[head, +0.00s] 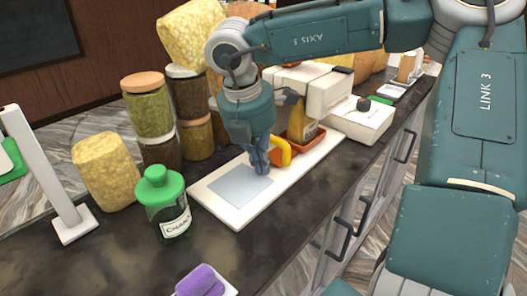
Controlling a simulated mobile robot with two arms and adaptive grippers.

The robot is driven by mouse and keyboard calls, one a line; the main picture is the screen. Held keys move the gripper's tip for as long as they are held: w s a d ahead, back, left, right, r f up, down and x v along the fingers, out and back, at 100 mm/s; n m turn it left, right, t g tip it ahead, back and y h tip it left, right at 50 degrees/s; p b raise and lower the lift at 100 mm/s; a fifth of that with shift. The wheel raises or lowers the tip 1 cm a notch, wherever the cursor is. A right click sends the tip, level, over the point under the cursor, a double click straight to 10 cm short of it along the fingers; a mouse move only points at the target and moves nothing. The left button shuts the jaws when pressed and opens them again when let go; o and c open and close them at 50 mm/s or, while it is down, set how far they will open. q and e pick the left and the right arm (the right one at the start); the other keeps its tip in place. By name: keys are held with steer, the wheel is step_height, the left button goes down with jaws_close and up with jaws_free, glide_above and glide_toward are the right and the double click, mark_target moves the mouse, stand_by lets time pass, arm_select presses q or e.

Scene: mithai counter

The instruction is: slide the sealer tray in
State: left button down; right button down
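The sealer tray is probably the long white slab (230,213) with a pale grey plate (240,186) on its near left end. It lies on the dark counter and runs back toward a white machine (328,95), which looks like the sealer. My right gripper (260,170) points down over the slab, at the far right edge of the grey plate. Its fingers look close together, but I cannot tell whether they are shut or touch the slab. A yellow-orange curved part (281,152) is just right of the fingers. My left gripper is not in view.
A green-lidded jar (164,203) stands close left of the slab. Several jars and yellow blocks (106,172) line the back. A purple item (201,281) lies in front.

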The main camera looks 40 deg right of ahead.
mark_target(273, 162)
steer(key=shift+d, duration=0.5)
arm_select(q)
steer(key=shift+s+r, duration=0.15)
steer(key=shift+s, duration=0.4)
arm_select(e)
steer(key=shift+a, duration=0.15)
